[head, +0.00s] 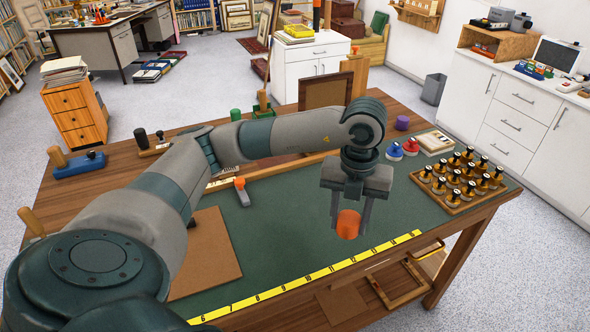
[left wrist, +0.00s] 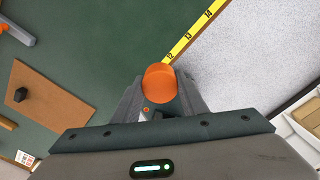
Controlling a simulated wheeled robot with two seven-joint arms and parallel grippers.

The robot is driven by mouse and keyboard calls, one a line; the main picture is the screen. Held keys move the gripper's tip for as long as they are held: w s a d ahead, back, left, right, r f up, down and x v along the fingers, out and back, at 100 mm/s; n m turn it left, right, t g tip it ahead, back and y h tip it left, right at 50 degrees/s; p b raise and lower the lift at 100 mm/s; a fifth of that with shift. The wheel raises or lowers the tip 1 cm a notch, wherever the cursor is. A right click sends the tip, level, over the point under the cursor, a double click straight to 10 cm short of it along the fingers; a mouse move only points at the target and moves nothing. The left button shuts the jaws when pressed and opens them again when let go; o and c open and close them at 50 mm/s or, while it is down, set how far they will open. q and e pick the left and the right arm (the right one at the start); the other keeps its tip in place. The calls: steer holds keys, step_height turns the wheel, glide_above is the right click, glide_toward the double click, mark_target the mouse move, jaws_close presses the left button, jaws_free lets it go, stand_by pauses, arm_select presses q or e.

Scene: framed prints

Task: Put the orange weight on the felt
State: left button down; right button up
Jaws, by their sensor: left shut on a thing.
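The orange weight (head: 348,224) is a short orange cylinder held between the fingers of my left gripper (head: 350,212). It also shows in the left wrist view (left wrist: 160,83), between the fingertips of the left gripper (left wrist: 160,100). The green felt (head: 300,225) covers the middle of the workbench top. The weight is over the felt's right front part, near the yellow ruler strip; I cannot tell the exact gap below it. My right gripper does not show.
A yellow ruler strip (head: 310,279) runs along the front edge. A wooden tray (head: 459,187) of black-topped pieces stands at right. Red and blue pieces (head: 410,147) stand behind. A brown board (head: 205,257) and orange-handled tool (head: 241,190) lie left. The felt's middle is clear.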

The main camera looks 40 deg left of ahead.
arm_select(q)
steer(key=n, duration=0.2)
steer(key=a+n, duration=0.1)
steer(key=n, duration=0.2)
steer(key=shift+w+r+p, duration=0.15)
steer(key=shift+p, duration=0.15)
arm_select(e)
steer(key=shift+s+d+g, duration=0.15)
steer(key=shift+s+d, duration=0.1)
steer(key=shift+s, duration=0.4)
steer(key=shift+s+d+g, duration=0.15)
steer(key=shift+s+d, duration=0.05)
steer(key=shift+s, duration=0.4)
arm_select(q)
steer(key=shift+a, duration=0.1)
